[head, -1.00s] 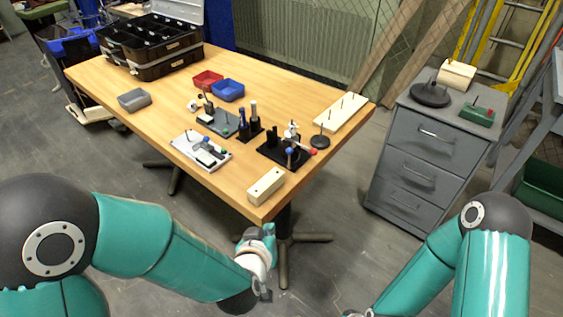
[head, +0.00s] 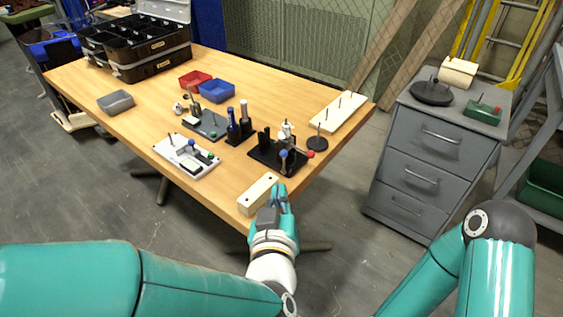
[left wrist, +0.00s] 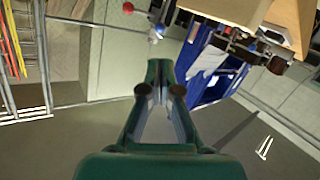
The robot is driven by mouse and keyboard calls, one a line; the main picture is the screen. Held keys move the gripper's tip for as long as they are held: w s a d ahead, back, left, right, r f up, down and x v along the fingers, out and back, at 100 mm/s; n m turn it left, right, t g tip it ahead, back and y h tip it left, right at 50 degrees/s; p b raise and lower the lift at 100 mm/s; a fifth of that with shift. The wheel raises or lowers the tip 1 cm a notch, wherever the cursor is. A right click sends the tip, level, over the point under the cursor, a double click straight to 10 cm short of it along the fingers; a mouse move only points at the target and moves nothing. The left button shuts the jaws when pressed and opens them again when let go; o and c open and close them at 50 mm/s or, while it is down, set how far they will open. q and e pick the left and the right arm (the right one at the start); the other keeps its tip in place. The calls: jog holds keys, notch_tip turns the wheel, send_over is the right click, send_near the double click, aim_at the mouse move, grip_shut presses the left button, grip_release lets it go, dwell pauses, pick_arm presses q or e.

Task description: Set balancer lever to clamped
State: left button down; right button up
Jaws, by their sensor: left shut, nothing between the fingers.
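A black-based fixture (head: 265,158) stands near the table's front right edge. It has a lever with a blue ball knob (head: 283,154) and one with a red ball knob (head: 309,154). I cannot tell which is the balancer lever or its setting. The red knob (left wrist: 128,8) and blue knob (left wrist: 160,29) also show at the top of the left wrist view. My left gripper (head: 280,189) is shut and empty at the table's front corner, in front of the fixture and apart from it. My right gripper is out of view.
A pale block with holes (head: 257,194) lies close beside my left gripper. A grey-plated fixture (head: 206,124), a white-plated fixture (head: 186,156) and dark upright posts (head: 238,127) stand left of the black fixture. A pegged board (head: 338,111) lies behind it. Grey drawers (head: 425,160) stand at right.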

aim_at(284, 156)
pick_arm(q)
jog(key=w, duration=0.4)
jog(key=w+f, duration=0.1)
jog(key=w, duration=0.3)
jog(key=w+f, duration=0.1)
jog(key=w, duration=0.2)
jog(key=shift+w+d+f, duration=0.2)
jog(key=shift+w+d, duration=0.05)
jog(key=shift+w, duration=0.15)
